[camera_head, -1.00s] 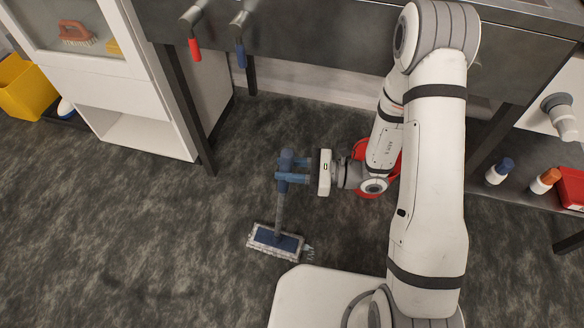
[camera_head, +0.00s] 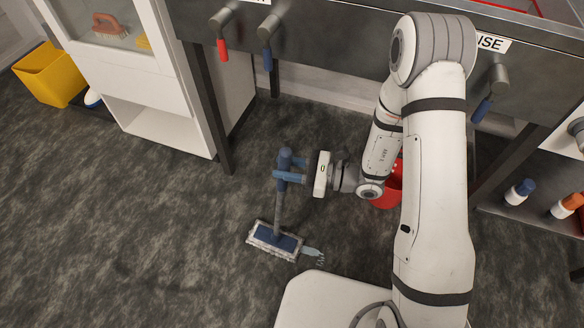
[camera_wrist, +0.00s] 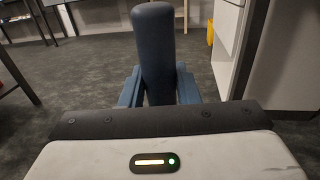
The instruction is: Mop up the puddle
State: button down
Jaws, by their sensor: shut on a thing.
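My gripper (camera_head: 291,177) is shut on the upper part of the mop's blue handle. The mop (camera_head: 278,215) stands nearly upright, and its flat blue head with a pale fringe (camera_head: 274,240) is down at the dark floor. In the wrist view the blue handle (camera_wrist: 155,50) rises between my two blue fingers (camera_wrist: 158,90). A small pale bluish, streaky patch (camera_head: 313,252), seemingly the puddle, shows at the right end of the mop head. I cannot tell how much of it lies under the head.
A red bucket (camera_head: 388,188) stands partly behind my arm. A white cabinet (camera_head: 165,125) and a yellow bin (camera_head: 48,75) are at the left. The metal bench (camera_head: 330,55) and its legs bound the back. The floor at left front is clear.

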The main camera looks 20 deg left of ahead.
jog(key=shift+a, duration=1.1)
jog(key=shift+a, duration=0.1)
jog(key=a, duration=0.3)
jog(key=shift+w+a, duration=0.2)
jog(key=shift+d, duration=0.1)
jog(key=shift+s+d+f, duration=0.1)
jog(key=shift+d, duration=1)
jog(key=shift+s+d+f, duration=0.1)
jog(key=shift+d, duration=1)
jog(key=d, duration=0.6)
jog(key=shift+s+d+r+p, duration=0.15)
jog(key=shift+s+d+p, duration=0.1)
jog(key=shift+d+p, duration=0.1)
